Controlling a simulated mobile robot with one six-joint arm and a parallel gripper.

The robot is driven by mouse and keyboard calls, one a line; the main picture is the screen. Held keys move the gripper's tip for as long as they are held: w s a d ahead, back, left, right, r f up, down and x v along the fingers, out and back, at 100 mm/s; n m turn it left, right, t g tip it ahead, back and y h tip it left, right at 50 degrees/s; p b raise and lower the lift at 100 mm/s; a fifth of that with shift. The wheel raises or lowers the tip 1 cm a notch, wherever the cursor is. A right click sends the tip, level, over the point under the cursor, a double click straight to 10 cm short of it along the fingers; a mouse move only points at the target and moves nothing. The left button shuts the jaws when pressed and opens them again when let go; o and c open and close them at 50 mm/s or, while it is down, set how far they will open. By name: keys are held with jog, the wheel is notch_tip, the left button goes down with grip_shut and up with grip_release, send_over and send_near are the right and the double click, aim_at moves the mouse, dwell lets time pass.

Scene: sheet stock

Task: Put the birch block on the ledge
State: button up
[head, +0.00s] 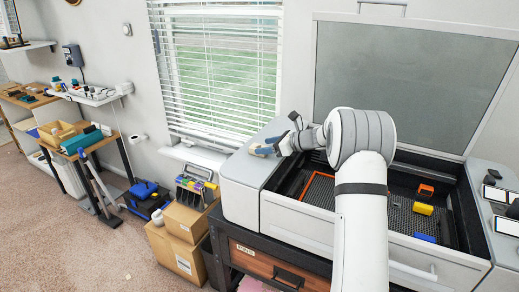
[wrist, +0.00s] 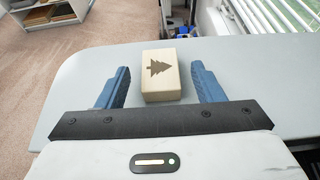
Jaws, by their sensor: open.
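The birch block (wrist: 161,76), pale wood with a dark tree mark on its top, lies on the flat grey ledge (wrist: 95,60) at the left side of the machine. In the head view the block (head: 261,151) shows small and pale at my gripper, on the same grey ledge (head: 243,170). My gripper (wrist: 160,74) is open. Its two blue fingers stand on either side of the block, with a visible gap on each side. In the head view my gripper (head: 268,147) is at the ledge, partly hidden by its wrist.
The machine's bed right of the ledge holds an orange frame (head: 308,186), a yellow block (head: 423,209) and a blue block (head: 425,238). Its raised lid (head: 410,85) stands behind. A window (head: 222,65) is at the back. Cardboard boxes (head: 176,254) stand on the floor left.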

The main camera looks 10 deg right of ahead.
jog(key=b+v, duration=0.1)
jog(key=v, duration=0.8)
jog(key=s+a+r+n+g+h, duration=0.1)
jog(key=s+a+n+g, duration=0.1)
jog(key=s+a+n, duration=0.3)
jog(key=s+a+n+g+h, duration=0.1)
jog(key=s+a+n+h, duration=0.15)
jog(key=s, duration=0.55)
jog(key=s+a+r+n+g+h, duration=0.1)
jog(key=s+a+n+g, duration=0.1)
jog(key=s+n, duration=0.3)
jog(key=s+d+f+n+h, duration=0.1)
jog(key=s+f+n+h, duration=0.1)
jog(key=s+n, duration=0.4)
jog(key=s+d+f+n+h, duration=0.1)
jog(key=s+n+h, duration=0.3)
jog(key=s, duration=1.3)
jog(key=f+n, duration=0.1)
jog(key=n, duration=0.1)
jog(key=shift+s+n, duration=0.2)
jog(key=shift+n, duration=0.15)
jog(key=shift+h, duration=0.25)
